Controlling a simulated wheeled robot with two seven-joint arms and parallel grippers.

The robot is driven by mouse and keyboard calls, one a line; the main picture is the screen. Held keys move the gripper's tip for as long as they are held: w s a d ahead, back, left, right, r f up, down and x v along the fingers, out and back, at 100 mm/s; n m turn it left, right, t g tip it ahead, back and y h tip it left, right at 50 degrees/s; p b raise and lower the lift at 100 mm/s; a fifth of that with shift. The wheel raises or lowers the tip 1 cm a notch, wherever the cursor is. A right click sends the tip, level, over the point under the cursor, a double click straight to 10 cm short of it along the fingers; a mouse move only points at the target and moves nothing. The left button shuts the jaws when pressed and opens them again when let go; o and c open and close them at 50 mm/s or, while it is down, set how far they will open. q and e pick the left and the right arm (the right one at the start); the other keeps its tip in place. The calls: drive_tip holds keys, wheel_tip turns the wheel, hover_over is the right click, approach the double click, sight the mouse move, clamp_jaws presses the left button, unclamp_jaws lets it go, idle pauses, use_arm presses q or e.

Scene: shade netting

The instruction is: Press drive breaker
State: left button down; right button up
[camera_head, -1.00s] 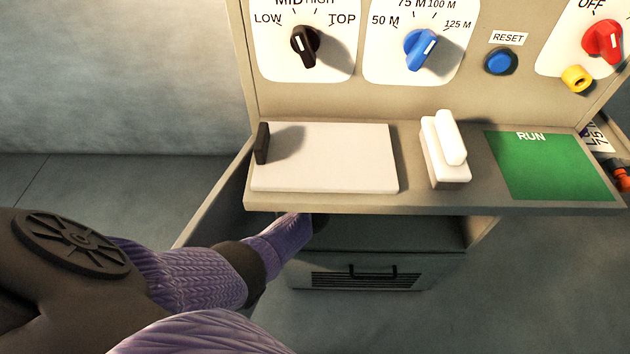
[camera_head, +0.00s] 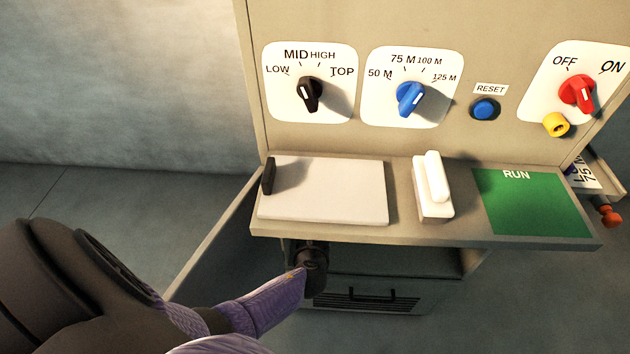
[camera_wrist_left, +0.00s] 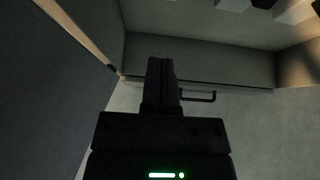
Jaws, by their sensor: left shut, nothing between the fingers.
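My left arm reaches under the shelf of the tan control console in the head view, where its dark end goes out of sight below the shelf edge. In the left wrist view my left gripper (camera_wrist_left: 162,75) is shut and empty, its fingers together and pointing into the dim space under the shelf. At the top right of that view, pale blocks (camera_wrist_left: 292,12) and a dark piece (camera_wrist_left: 262,3) are cut off by the frame edge. I cannot tell whether one is the drive breaker, and no label naming it shows. My right gripper is not in view.
The console shelf (camera_head: 405,228) overhangs my arm. Above are a black knob (camera_head: 310,95), blue knob (camera_head: 410,98), blue reset button (camera_head: 485,109) and red knob (camera_head: 577,95). Below is a drawer-like box with a handle (camera_head: 372,295). A side panel (camera_wrist_left: 50,90) stands close left.

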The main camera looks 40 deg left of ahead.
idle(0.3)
use_arm(q)
drive_tip(key=s+d+r+n+g+h, duration=0.3)
drive_tip(key=s+d+r+n, duration=0.25)
drive_tip(key=s+n, duration=0.65)
drive_tip(key=s+d+r+n+g+h, duration=0.3)
drive_tip(key=s+d+r+n+g, duration=0.25)
drive_tip(key=n, duration=1.05)
drive_tip(key=s+a+f, duration=0.1)
drive_tip(key=s+f, duration=0.2)
drive_tip(key=f, duration=0.6)
drive_tip(key=s+f, duration=0.2)
drive_tip(key=f, duration=0.7)
drive_tip(key=s+a+f+m, duration=0.1)
drive_tip(key=s+a+f, duration=0.2)
drive_tip(key=s+f, duration=0.6)
drive_tip(key=s, duration=0.3)
drive_tip(key=shift+s+f, duration=0.3)
drive_tip(key=shift+s, duration=0.1)
